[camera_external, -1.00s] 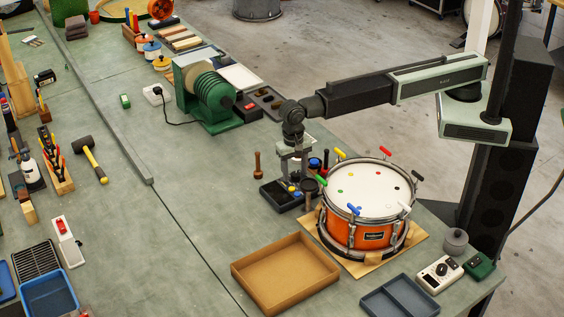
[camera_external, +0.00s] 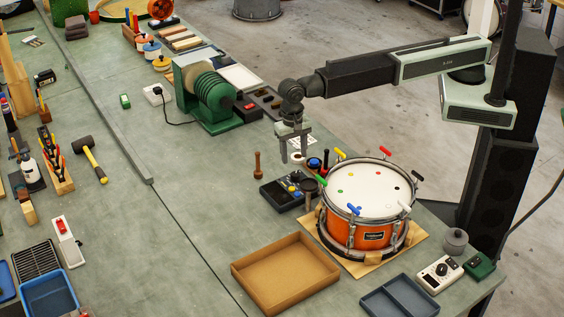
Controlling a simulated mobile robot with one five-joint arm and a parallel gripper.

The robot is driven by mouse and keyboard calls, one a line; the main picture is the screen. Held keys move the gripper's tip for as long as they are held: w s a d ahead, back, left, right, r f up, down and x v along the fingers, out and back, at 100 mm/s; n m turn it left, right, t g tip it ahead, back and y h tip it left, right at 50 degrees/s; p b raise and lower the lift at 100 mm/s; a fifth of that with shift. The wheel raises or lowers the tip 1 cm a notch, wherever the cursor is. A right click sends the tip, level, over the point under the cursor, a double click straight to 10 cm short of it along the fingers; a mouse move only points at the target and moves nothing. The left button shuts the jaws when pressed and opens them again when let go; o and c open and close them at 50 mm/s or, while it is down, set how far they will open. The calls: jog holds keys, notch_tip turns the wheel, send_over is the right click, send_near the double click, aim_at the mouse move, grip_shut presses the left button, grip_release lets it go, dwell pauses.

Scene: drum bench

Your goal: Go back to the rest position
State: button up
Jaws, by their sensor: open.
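My gripper (camera_external: 293,156) hangs from the end of my arm, fingers pointing down and apart, with nothing between them. It is above the bench, over the area of a small black tray (camera_external: 283,193) that holds small coloured pieces. An orange drum (camera_external: 362,232) with a white head stands to the right of my gripper on a wooden board (camera_external: 416,238). Several coloured T-shaped keys stand around the drum's rim, among them red, yellow, green, blue and white ones.
A green machine with a ribbed drum (camera_external: 213,92) stands behind and left of my gripper. An empty cardboard tray (camera_external: 285,272) and a grey-blue divided tray (camera_external: 399,298) lie in front. A wooden-handled tool (camera_external: 257,165) stands left of the black tray. The middle of the bench is clear.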

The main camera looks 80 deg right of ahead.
jog(key=w+d+m, duration=0.2)
jog(key=w+d, duration=0.1)
jog(key=d, duration=1.1)
jog(key=w+d+m, duration=0.1)
jog(key=w+d, duration=0.1)
jog(key=d, duration=1.3)
jog(key=s+d+n, duration=1.2)
jog(key=d+n, duration=0.1)
jog(key=d, duration=0.3)
jog(key=shift+s+d+f+n, duration=0.15)
jog(key=shift+d+f+n, duration=0.1)
jog(key=shift+n, duration=0.15)
